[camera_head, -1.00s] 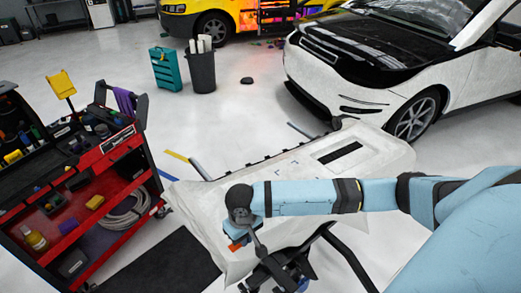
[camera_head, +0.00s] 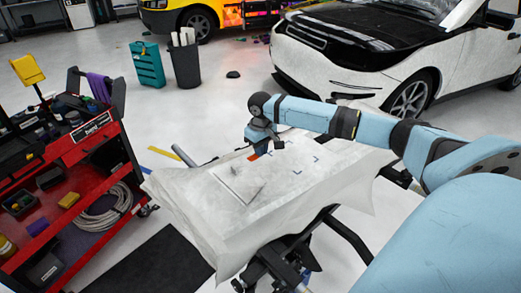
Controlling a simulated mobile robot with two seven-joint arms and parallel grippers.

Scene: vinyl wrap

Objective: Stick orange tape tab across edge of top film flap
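White film (camera_head: 315,180) drapes over a panel on a stand in the middle of the head view, its near edges hanging down loosely. My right gripper (camera_head: 264,146) is over the panel's far edge, with my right arm reaching in from the right. A small orange piece, which looks like the tape tab (camera_head: 253,157), shows just below the gripper at the film's far edge. I cannot tell whether the fingers hold it or whether it touches the film. The gripper and arm hide part of the far edge. My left gripper is out of view.
A red tool cart (camera_head: 75,160) stands at the left with bottles, tools and a coiled hose. A teal case (camera_head: 147,65) and a dark bin (camera_head: 186,65) stand behind. A white car (camera_head: 400,60) is at the back right. A dark mat (camera_head: 160,265) lies in front.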

